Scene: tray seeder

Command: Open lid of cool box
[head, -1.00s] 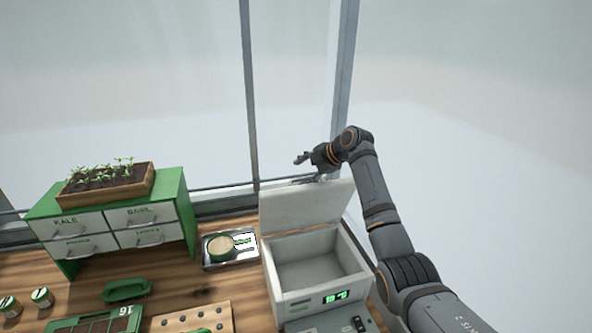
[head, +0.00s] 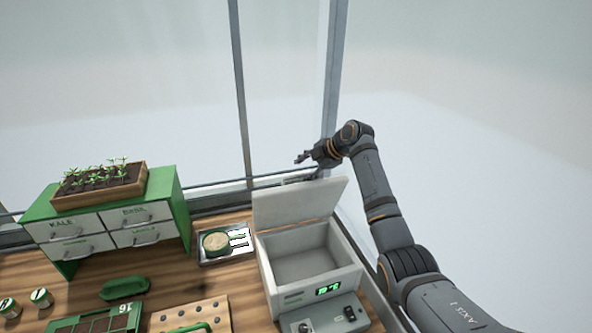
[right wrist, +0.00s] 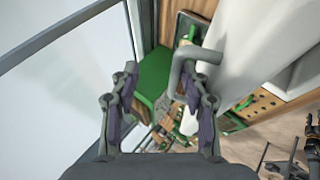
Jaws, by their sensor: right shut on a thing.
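The cool box (head: 262,268) is a white box with a green display on its front, at the lower middle right of the head view. Its lid (head: 298,202) stands raised along the back edge, and the empty-looking inside shows. My right gripper (head: 302,158) is at the lid's upper edge, behind it; the contact is hidden there. In the right wrist view my right gripper (right wrist: 163,98) is shut on the lid's grey bar handle (right wrist: 178,75), with the pale lid (right wrist: 250,50) beside it.
A green drawer cabinet (head: 112,222) with a seedling tray (head: 100,190) on top stands at left. A metal tray (head: 205,261) with a round tan-topped item sits beside the box. A control panel (head: 325,318) lies in front. Window posts (head: 240,90) rise behind.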

